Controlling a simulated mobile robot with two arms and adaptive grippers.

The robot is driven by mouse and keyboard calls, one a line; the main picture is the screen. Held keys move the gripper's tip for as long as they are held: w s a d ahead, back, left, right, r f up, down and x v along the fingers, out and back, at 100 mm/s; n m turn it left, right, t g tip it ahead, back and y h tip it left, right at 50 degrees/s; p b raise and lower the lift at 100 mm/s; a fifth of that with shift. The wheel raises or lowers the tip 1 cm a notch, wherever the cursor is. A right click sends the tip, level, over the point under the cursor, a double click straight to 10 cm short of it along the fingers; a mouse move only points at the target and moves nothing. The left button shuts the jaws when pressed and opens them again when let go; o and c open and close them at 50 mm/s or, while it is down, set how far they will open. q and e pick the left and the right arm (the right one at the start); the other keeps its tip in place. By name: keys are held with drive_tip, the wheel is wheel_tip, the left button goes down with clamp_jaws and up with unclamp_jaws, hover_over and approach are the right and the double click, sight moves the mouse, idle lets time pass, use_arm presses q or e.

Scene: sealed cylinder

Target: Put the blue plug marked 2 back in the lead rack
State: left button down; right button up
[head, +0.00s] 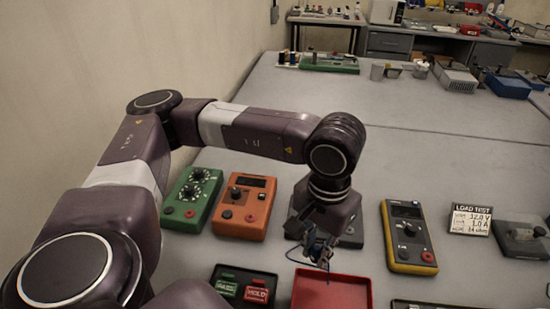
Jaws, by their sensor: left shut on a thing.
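My left gripper (319,250) is shut on a small blue plug (323,254), just beyond the far edge of the red tray. A thin dark blue lead hangs by the gripper. The plug is small and partly covered by the fingers, and I cannot read its mark. I cannot pick out the lead rack with certainty. My right gripper is not in view.
The red tray (331,292) lies below the gripper. Beside it stands a dark tray with PASS and HOLD plates (243,288). A green box (191,198), an orange meter (243,205) and a yellow-edged meter (409,237) stand around. The table's middle is clear.

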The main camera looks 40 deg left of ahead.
use_arm(q)
drive_tip(key=shift+a, duration=0.15)
use_arm(e)
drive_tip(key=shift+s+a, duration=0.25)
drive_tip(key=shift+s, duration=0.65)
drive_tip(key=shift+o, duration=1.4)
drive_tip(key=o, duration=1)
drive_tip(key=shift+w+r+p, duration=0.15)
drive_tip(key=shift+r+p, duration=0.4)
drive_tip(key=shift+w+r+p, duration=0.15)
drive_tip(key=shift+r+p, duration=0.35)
drive_tip(key=shift+p, duration=0.05)
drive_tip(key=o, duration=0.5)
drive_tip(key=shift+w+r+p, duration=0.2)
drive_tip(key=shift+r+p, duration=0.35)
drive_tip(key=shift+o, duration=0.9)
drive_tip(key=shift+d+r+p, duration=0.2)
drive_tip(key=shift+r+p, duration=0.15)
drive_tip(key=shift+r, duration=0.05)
use_arm(q)
drive_tip(key=w+a+n, duration=0.6)
drive_tip(key=w+a, duration=0.7)
drive_tip(key=w, duration=0.1)
drive_tip(key=shift+w+a+r, duration=0.25)
drive_tip(key=shift+w+r, duration=0.05)
drive_tip(key=shift+w, duration=0.05)
